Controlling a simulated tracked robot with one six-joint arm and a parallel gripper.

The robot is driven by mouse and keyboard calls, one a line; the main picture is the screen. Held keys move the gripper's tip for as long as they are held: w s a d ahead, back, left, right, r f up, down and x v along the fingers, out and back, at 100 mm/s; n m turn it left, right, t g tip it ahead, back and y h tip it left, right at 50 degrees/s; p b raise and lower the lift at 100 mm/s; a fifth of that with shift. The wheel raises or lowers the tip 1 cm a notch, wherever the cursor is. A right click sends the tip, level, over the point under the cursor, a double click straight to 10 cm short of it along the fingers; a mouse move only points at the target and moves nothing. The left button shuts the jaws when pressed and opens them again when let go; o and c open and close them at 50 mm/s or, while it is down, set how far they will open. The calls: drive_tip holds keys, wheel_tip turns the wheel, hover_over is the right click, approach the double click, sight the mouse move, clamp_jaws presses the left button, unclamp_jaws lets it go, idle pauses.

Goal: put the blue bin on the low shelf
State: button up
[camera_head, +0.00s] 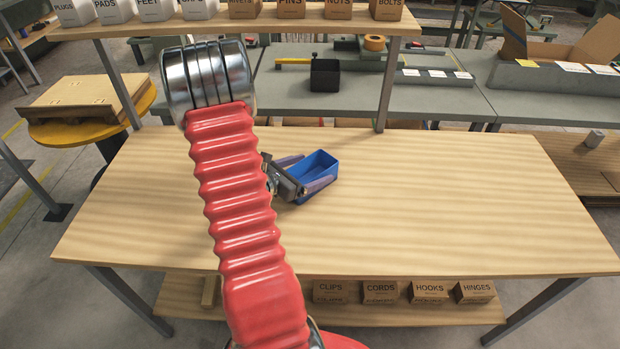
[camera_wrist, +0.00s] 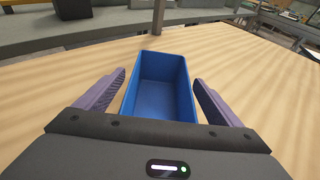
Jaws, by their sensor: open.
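The blue bin (camera_head: 318,166) stands upright and empty on the wooden tabletop, right of my arm in the head view. It also shows in the wrist view (camera_wrist: 161,84), between the two fingers. My gripper (camera_head: 307,175) is open, with one finger on each side of the bin. In the wrist view my gripper (camera_wrist: 160,92) shows a gap between each finger and the bin's walls near the tips. The low shelf (camera_head: 345,312) runs under the front of the table, and part of it is hidden behind my arm.
Boxes marked clips (camera_head: 330,291), cords (camera_head: 380,291), hooks (camera_head: 429,290) and hinges (camera_head: 474,291) stand on the low shelf. A raised shelf (camera_head: 290,24) with labelled boxes spans the table's back. The tabletop (camera_head: 460,200) right of the bin is clear. A black bin (camera_head: 325,75) stands on a grey bench behind.

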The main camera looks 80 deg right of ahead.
drive_tip(key=shift+c, duration=0.4)
drive_tip(key=c, duration=1.2)
drive_tip(key=shift+r, duration=0.1)
drive_tip(key=shift+r, duration=4.95)
